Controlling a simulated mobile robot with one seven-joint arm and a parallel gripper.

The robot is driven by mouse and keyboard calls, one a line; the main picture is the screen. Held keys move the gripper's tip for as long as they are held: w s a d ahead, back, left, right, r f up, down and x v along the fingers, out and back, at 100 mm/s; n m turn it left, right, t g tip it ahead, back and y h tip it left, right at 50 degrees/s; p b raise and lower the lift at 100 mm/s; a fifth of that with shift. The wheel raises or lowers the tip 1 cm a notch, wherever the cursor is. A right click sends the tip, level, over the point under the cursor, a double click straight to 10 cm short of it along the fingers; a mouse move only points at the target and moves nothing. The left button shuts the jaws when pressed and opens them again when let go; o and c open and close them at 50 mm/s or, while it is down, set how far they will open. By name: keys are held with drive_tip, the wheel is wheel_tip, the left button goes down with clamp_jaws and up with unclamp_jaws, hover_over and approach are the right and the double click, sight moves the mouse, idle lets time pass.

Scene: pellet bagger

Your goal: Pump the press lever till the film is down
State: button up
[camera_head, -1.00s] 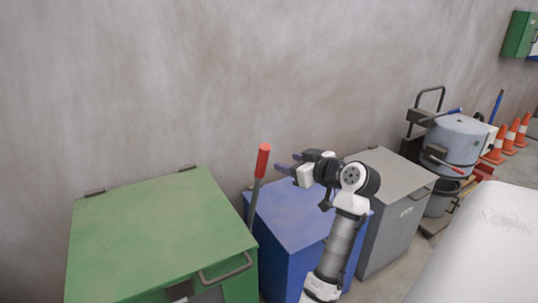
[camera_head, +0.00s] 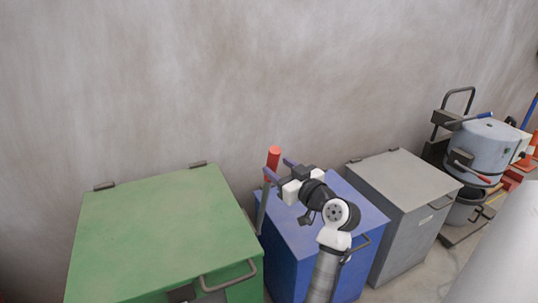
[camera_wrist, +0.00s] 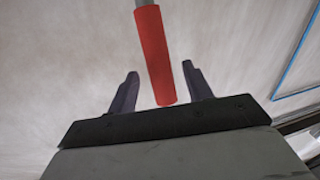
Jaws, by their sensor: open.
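The press lever is a grey rod with a red grip (camera_head: 273,158), standing nearly upright between the green box and the blue box in the head view. In the wrist view the red grip (camera_wrist: 154,55) lies between the two dark fingers, with a gap on both sides. My gripper (camera_head: 278,168) is open around the red grip, and its fingers are not closed on it. It also shows in the wrist view (camera_wrist: 158,85). The lever's foot is hidden behind the boxes. No film can be made out.
A green lidded box (camera_head: 150,235) stands at the left, a blue box (camera_head: 355,205) under my arm, and a grey box (camera_head: 400,180) right of it. A grey drum (camera_head: 485,150) and orange cones stand farther right. The wall is close behind.

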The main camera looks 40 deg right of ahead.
sight(269, 160)
drive_tip(key=shift+w+d+p, duration=0.2)
drive_tip(key=shift+w+p, duration=0.45)
drive_tip(key=shift+w, duration=2.1)
clamp_jaws()
